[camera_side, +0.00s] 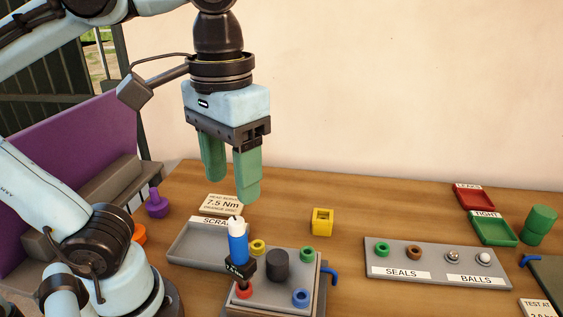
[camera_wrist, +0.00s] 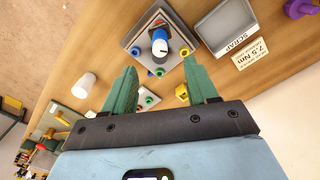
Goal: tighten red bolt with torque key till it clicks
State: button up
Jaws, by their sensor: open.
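The torque key (camera_side: 238,246) has a blue grip, a white top and a black lower part marked with a torque value. It stands upright over the red bolt (camera_side: 243,290) at the near left corner of a grey fixture plate (camera_side: 270,296). Whether it is fully seated I cannot tell. In the wrist view the key (camera_wrist: 160,46) shows nearly end-on, beyond the fingers. My gripper (camera_side: 230,192) is open and empty, with green fingers pointing down, above and behind the key and apart from it. The fingers also show in the wrist view (camera_wrist: 160,68).
Yellow (camera_side: 258,246), green (camera_side: 306,254) and blue (camera_side: 300,297) bolts and a dark cylinder (camera_side: 278,264) share the plate. The scrap tray (camera_side: 185,250) lies left, a yellow block (camera_side: 322,222) behind, the seals and balls tray (camera_side: 440,270) right.

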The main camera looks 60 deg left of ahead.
aim_at(238, 244)
jog(key=shift+f, duration=6.25)
grip_shut()
